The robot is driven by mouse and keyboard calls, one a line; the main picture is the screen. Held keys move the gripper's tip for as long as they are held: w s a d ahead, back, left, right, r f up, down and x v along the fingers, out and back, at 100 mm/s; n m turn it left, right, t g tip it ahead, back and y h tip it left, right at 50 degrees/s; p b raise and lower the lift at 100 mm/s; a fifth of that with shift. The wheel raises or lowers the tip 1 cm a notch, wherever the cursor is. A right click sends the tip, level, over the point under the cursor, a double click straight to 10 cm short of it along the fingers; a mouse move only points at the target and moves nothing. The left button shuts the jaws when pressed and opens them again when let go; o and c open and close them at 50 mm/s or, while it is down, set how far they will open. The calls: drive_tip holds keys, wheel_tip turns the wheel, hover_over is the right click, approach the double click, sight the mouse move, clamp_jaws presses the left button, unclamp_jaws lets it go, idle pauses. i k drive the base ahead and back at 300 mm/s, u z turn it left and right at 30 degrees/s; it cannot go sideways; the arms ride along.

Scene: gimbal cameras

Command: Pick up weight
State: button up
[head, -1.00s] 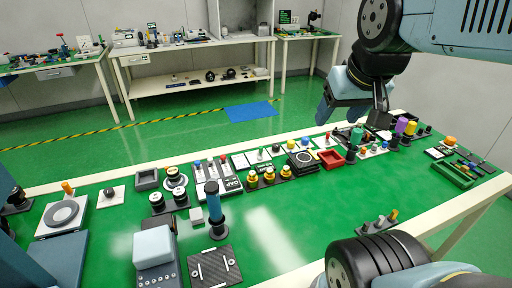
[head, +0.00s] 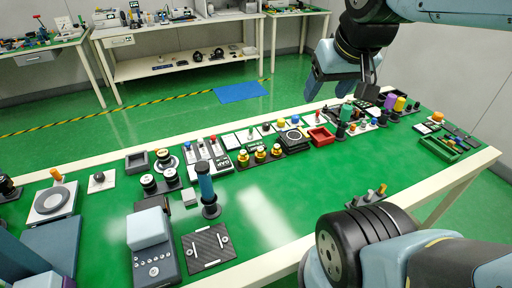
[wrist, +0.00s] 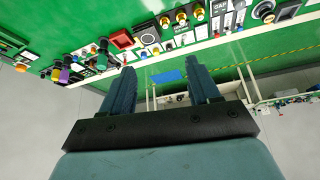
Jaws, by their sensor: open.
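Several small brass-coloured pieces, which look like weights (head: 260,156), stand in a row on a black holder near the middle of the green table. Similar brass pieces show at the top of the wrist view (wrist: 182,17). I cannot tell for sure which piece is the weight. Black pieces with pale tops (head: 149,181) stand on another holder to the left. My gripper (wrist: 158,72) is open, with its two blue fingers apart and nothing between them. In the head view my gripper (head: 316,84) hangs over the table's far edge, to the right of the brass pieces and apart from them.
A blue upright cylinder (head: 206,185) stands left of the brass pieces. A red tray (head: 321,137) and a green cylinder (head: 346,112) stand to the right. A grey device (head: 150,240) is at the front left. The table's front middle is bare.

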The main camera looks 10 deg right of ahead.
sight(260, 155)
drive_tip(key=z, duration=1)
drive_tip(key=k, duration=1.9)
drive_tip(key=u, duration=0.7)
drive_tip(key=i, duration=1)
drive_tip(key=z, duration=0.1)
